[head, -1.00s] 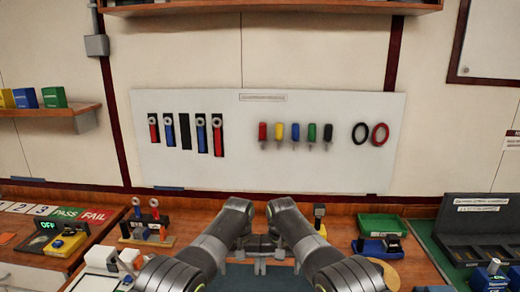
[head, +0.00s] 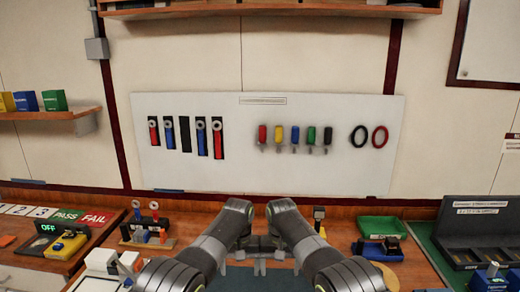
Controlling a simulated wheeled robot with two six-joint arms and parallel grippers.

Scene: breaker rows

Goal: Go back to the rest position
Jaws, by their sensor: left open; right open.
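My two arms come in from the bottom edge and bend at elbows near the middle of the head view. My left gripper (head: 241,252) and my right gripper (head: 280,252) are close together, low in the middle, in front of the bench. Both are open and nothing shows between their fingers. The fingertips are small and partly hidden by my arm links.
A white wall board (head: 330,170) holds tools, coloured handles and two rings. On the bench are a PASS/FAIL panel (head: 70,215), a small stand (head: 148,235), a green tray (head: 380,227) with a blue device (head: 380,247) in front, and a dark box (head: 475,225).

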